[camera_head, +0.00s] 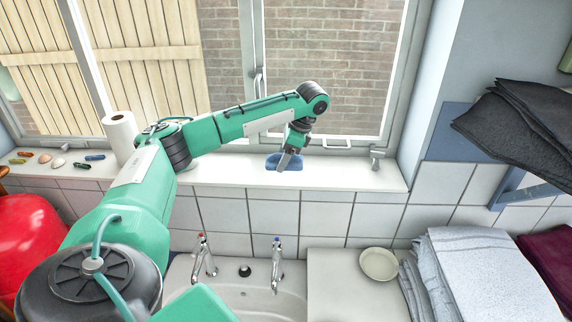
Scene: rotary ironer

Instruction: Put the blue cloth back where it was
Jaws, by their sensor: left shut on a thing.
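The blue cloth (272,162) is a small folded piece at the window sill (340,176), below the window frame. My left arm reaches in from the left across the sill. My left gripper (284,164) points down and is shut on the blue cloth, covering part of it. I cannot tell whether the cloth touches the sill. My right gripper is not in view.
A paper towel roll (121,135) and several small items stand on the sill at the left. Below are two taps (277,262) over a sink (262,297). A small dish (379,264) and folded towels (480,270) are at the right.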

